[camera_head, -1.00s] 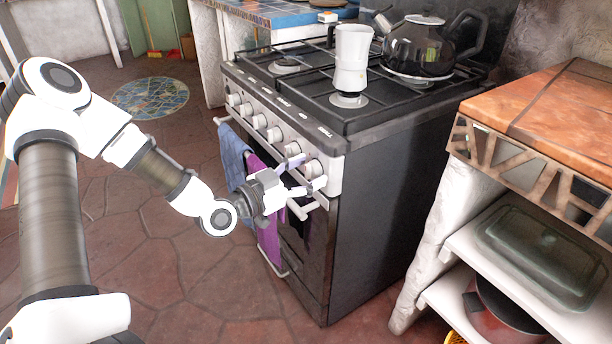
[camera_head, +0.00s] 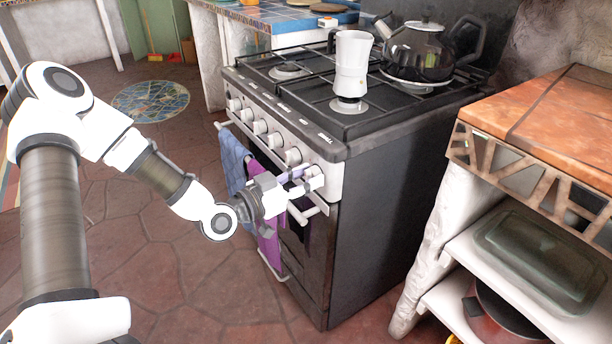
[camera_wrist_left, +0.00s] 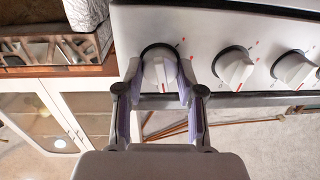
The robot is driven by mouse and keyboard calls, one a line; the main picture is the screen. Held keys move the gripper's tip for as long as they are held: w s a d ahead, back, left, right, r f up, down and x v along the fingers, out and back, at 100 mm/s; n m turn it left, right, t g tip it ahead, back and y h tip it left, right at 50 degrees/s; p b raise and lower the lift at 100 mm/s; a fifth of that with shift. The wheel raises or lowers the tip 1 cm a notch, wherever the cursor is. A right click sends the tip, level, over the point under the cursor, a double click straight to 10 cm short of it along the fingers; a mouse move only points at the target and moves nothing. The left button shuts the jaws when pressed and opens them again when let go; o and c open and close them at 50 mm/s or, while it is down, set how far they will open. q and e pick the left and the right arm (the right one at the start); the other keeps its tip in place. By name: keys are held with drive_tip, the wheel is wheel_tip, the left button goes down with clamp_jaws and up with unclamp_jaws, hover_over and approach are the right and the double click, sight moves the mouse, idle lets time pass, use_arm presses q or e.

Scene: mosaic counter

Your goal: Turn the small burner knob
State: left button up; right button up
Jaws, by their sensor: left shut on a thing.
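A row of white burner knobs runs along the front panel (camera_head: 275,135) of the stove. My left gripper (camera_head: 309,181) is at the rightmost knob (camera_head: 315,171), nearest the stove's front right corner. In the left wrist view this knob (camera_wrist_left: 160,70) sits between the two fingers, one at each side, and the gripper is shut on it. The knob's pointer ridge is close to upright in that view, with small red marks on the panel beside it. The neighbouring knobs (camera_wrist_left: 234,67) are free. My right gripper is not in view.
A white moka pot (camera_head: 351,65) and a dark kettle (camera_head: 419,50) stand on the hob. A blue towel (camera_head: 234,160) and a purple towel (camera_head: 268,235) hang from the oven handle, below my gripper. An orange-topped counter (camera_head: 550,110) stands to the right.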

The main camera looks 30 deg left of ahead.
use_arm(q)
drive_tip(key=n, duration=0.4)
drive_tip(key=shift+p, duration=0.4)
drive_tip(key=n, duration=0.4)
drive_tip(key=shift+a+n, duration=0.1)
drive_tip(key=shift+n, duration=0.2)
drive_tip(key=n, duration=0.4)
drive_tip(key=n+g+h, duration=0.1)
drive_tip(key=n, duration=0.2)
drive_tip(key=shift+a+n, duration=0.1)
drive_tip(key=shift+n, duration=0.3)
drive_tip(key=o, duration=1.1)
drive_tip(key=shift+w+f, duration=0.1)
drive_tip(key=shift+o, duration=0.2)
